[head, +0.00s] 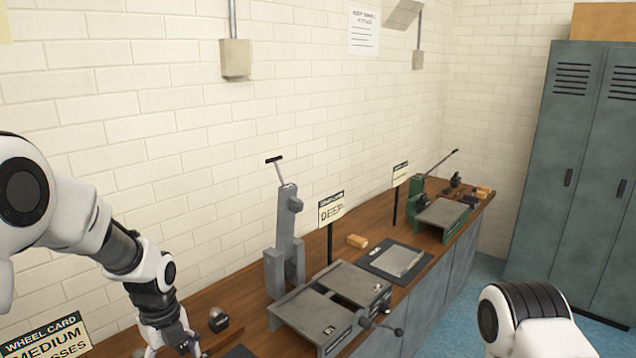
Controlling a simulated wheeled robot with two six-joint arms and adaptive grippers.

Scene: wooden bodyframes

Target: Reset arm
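My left arm comes in from the left edge and reaches down to the bottom of the head view. My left gripper (172,346) is low over the near end of the wooden bench (245,318). Its fingertips are cut off by the bottom edge, so I cannot tell whether it is open or shut. A white and black part of my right arm (528,318) shows at the bottom right. My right gripper is out of view.
A grey press (286,240) with a lever stands on the bench behind a grey machine with a crank (335,305). A dark round-topped knob (218,319) is beside my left gripper. A green machine (440,217) stands farther back. Lockers (575,180) are at right.

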